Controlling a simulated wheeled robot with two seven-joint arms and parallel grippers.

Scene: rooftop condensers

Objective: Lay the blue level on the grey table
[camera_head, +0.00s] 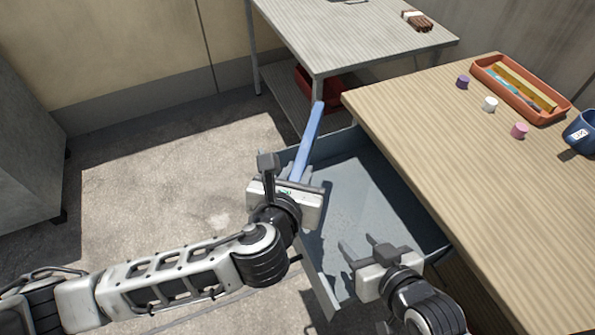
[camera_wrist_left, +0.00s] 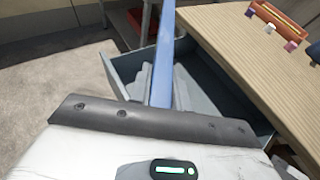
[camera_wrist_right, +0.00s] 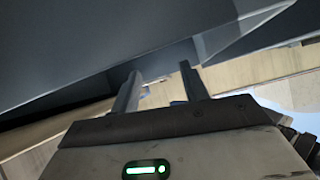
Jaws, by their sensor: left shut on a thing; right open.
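The blue level (camera_head: 308,142) is a long blue bar. My left gripper (camera_head: 298,176) is shut on its near end and holds it tilted above the open drawer, its far end pointing away. The level also shows in the left wrist view (camera_wrist_left: 163,60), rising from between the fingers. The grey table (camera_head: 350,38) stands at the back, past the level's far end. My right gripper (camera_head: 362,250) is open and empty over the near part of the drawer. In the right wrist view its two fingers (camera_wrist_right: 158,90) are apart with nothing between them.
The open grey drawer (camera_head: 345,290) sticks out from the wooden table (camera_head: 450,130). That table bears an orange tray (camera_head: 490,75), small purple, white and pink pieces, and a blue mug (camera_head: 581,132). Brown blocks (camera_head: 417,20) lie on the grey table; a red bin (camera_head: 312,88) sits below it.

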